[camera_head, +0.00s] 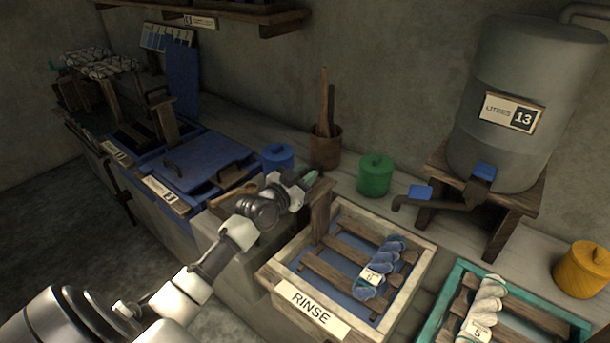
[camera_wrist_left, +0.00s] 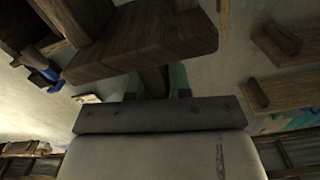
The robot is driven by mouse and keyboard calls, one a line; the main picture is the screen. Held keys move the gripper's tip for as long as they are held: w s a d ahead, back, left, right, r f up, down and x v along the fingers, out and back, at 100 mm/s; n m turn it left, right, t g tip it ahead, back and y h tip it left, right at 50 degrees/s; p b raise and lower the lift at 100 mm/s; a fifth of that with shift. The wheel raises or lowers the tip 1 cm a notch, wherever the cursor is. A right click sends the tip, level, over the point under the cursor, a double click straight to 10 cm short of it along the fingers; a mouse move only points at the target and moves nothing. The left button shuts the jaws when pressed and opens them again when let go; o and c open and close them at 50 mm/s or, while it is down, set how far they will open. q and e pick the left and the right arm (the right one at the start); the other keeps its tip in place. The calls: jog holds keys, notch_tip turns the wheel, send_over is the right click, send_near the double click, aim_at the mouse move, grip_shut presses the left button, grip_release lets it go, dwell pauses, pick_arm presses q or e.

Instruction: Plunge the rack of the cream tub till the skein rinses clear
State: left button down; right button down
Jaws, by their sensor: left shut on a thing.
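The cream tub (camera_head: 414,283) has a "RINSE" label on its front and bluish liquid inside. Its wooden rack (camera_head: 335,272) has several slats and an upright handle (camera_head: 321,207) at the back left. A twisted blue and pale skein (camera_head: 392,250) with a small tag lies across the slats. My left gripper (camera_head: 305,180), with green fingertips, is at the top of the handle. In the left wrist view the gripper (camera_wrist_left: 156,82) is shut on a dark wooden piece below a wider wooden block (camera_wrist_left: 140,40); this appears to be the handle. My right gripper is out of view.
A teal-rimmed tub (camera_head: 433,315) with a white skein (camera_head: 484,305) stands at right. A grey tank (camera_head: 520,70) with a spout is behind. Green (camera_head: 375,176), blue (camera_head: 277,158) and yellow (camera_head: 583,270) containers line the bench. A blue-lidded vat (camera_head: 200,165) is at left.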

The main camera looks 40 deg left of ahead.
pick_arm(q)
jog(key=shift+r, duration=0.1)
notch_tip(320, 180, up, 4)
jog(key=p, duration=0.3)
jog(key=shift+a+f, duration=0.1)
jog(key=shift+f, duration=0.1)
jog(key=c, duration=1.2)
grip_release()
jog(key=shift+c, duration=0.2)
jog(key=shift+o, duration=0.6)
jog(key=shift+f, duration=0.15)
jog(key=shift+s+f, duration=0.1)
jog(key=shift+s, duration=0.2)
jog(key=s+a+b, duration=0.1)
jog(key=s, duration=0.9)
